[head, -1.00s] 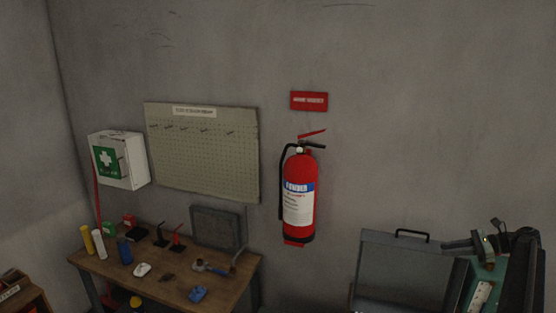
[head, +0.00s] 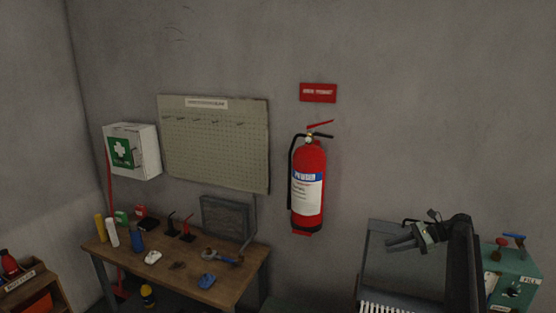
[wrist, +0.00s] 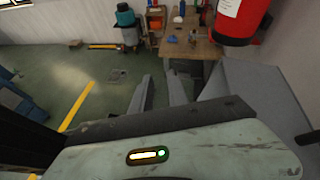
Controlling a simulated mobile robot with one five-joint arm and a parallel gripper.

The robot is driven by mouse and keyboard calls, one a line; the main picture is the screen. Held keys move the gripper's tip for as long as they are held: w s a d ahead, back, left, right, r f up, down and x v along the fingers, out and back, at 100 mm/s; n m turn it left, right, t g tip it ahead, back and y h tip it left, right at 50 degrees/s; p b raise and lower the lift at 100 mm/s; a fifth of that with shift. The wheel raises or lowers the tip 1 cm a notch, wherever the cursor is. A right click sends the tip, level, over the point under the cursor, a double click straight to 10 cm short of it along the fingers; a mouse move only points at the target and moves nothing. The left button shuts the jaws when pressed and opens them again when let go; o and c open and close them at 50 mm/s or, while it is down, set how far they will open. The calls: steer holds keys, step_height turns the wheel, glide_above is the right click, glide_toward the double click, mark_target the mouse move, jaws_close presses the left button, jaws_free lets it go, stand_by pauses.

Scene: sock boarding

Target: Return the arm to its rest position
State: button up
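My gripper (head: 400,243) is at the lower right in the head view, in front of the grey open-fronted case. It points left and holds nothing that I can see. In the wrist view my gripper (wrist: 160,80) shows two grey fingers standing apart, with green floor visible between them. My dark arm (head: 460,262) stands upright behind the gripper in the head view. No sock is in view.
The grey case (head: 367,268) and a green box (head: 520,265) with red and blue knobs are close to my arm. A wooden workbench (head: 225,290) with tools stands left. A fire extinguisher (head: 308,185) hangs on the wall. Floor (wrist: 100,65) is open at left.

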steer(key=s+a+f+n+g+h+b, duration=0.15)
steer(key=s+a+f, duration=0.35)
steer(key=a, duration=0.5)
steer(key=s+a+f+n+g+h+b, duration=0.1)
steer(key=s+a+f+n+h+b, duration=0.3)
steer(key=a, duration=0.6)
steer(key=s+a+f+n+g, duration=0.2)
steer(key=s+a+f, duration=0.35)
steer(key=a, duration=0.45)
steer(key=s+a+f+n+h, duration=0.2)
steer(key=s+f+n+h, duration=0.25)
steer(key=s, duration=0.35)
steer(key=s+d+f+n+t+h, duration=0.1)
steer(key=s+d+n+t+h, duration=0.1)
steer(key=d+n, duration=0.4)
steer(key=shift+d+f+h, duration=0.3)
steer(key=shift+d+h, duration=0.2)
steer(key=shift+d, duration=0.4)
steer(key=shift+t, duration=0.25)
